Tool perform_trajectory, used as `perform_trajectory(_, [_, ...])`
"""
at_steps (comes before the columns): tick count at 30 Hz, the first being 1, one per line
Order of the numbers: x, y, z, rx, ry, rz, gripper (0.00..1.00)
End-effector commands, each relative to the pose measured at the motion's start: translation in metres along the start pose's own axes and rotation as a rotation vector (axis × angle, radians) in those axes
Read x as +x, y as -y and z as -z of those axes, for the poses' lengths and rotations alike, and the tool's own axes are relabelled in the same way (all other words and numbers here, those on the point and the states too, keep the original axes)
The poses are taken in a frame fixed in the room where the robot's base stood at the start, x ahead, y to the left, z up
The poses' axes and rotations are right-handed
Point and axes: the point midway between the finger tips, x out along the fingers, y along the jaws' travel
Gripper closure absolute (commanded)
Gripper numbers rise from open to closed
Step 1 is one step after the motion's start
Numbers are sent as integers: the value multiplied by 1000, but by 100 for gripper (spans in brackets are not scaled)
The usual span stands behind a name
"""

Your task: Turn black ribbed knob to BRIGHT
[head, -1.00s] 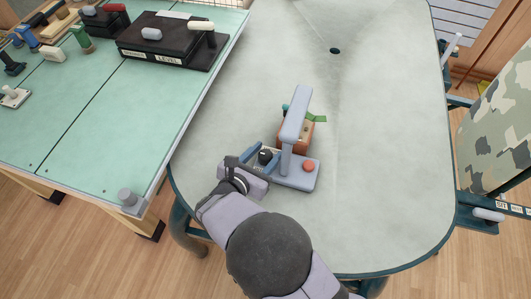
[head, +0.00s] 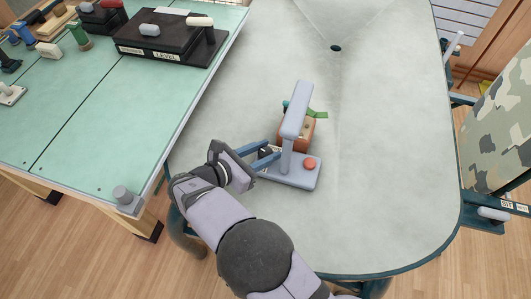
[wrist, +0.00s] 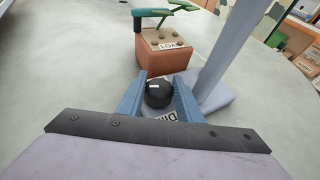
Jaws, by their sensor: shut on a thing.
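The black ribbed knob (wrist: 158,95) sits on the grey-blue base (head: 299,182) of a lamp-like device on the grey table. A white mark shows on the knob's top in the wrist view. My gripper (head: 269,156) reaches in from the left, its blue fingers on either side of the knob; it also shows in the wrist view (wrist: 159,100). It is shut on the knob. A label on the base beside the knob (wrist: 172,117) is partly hidden, with letters like "DIM" showing. No "BRIGHT" wording is readable.
The device's upright post and arm (head: 296,112) rise just right of the knob. A red button (head: 310,163) is on the base. The table (head: 380,150) is clear to the right.

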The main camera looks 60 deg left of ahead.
Motion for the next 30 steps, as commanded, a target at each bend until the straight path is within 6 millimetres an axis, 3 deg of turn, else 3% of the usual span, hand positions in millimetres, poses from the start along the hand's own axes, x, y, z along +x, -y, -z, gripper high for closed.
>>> perform_trajectory(15, [2,0,4,87,-1,208,90])
perform_trajectory(30, [1,1,2,126,0,306,90])
